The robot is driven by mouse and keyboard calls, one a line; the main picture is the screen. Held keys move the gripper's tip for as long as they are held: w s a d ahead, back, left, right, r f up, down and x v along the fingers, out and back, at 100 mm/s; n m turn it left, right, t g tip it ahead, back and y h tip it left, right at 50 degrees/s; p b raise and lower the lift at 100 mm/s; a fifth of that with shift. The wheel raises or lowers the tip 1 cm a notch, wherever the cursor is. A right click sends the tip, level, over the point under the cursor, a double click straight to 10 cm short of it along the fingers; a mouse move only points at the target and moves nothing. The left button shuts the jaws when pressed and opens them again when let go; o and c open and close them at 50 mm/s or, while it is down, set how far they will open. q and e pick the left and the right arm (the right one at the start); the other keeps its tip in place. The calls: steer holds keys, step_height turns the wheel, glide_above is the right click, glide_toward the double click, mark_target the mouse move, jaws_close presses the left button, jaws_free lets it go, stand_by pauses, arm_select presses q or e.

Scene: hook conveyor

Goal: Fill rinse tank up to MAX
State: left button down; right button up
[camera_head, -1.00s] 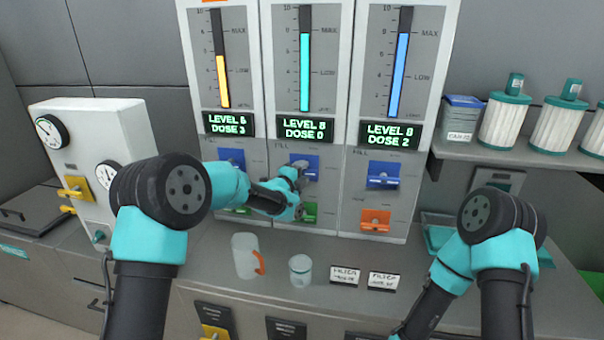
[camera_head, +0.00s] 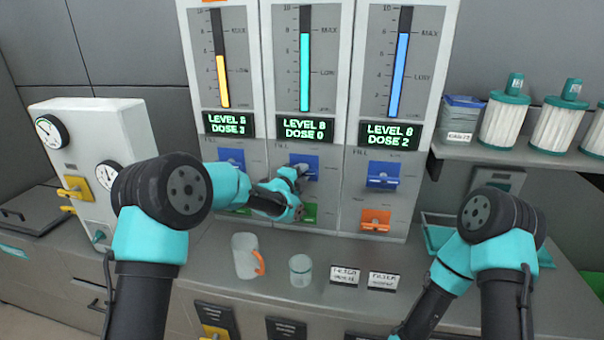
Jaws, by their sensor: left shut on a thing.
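Three tank panels stand side by side, each with a gauge and levers; I cannot read which one is the rinse tank. The middle gauge (camera_head: 305,75) has a teal column just about at its MAX mark, and its display (camera_head: 304,128) reads LEVEL 8, DOSE 0. My left gripper (camera_head: 299,170) is at the middle panel, shut on the blue FILL lever (camera_head: 311,161) and partly covering it. A green lever (camera_head: 310,213) sits below, partly hidden by my arm. My right arm is at the right, but its gripper is out of view.
The left gauge (camera_head: 222,82) is yellow and lower; the right gauge (camera_head: 397,75) is blue, reading LEVEL 8, DOSE 2. A jug (camera_head: 243,256) and a cup (camera_head: 300,270) stand on the counter below. A dial box (camera_head: 90,130) stands left.

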arm_select(q)
steer(key=n+t, duration=0.1)
steer(key=n, duration=0.2)
steer(key=shift+n, duration=0.4)
steer(key=c, duration=1)
jaws_free()
steer(key=shift+o, duration=0.2)
steer(key=f+v, duration=0.1)
steer(key=v, duration=1.6)
steer(key=shift+s+a, duration=0.15)
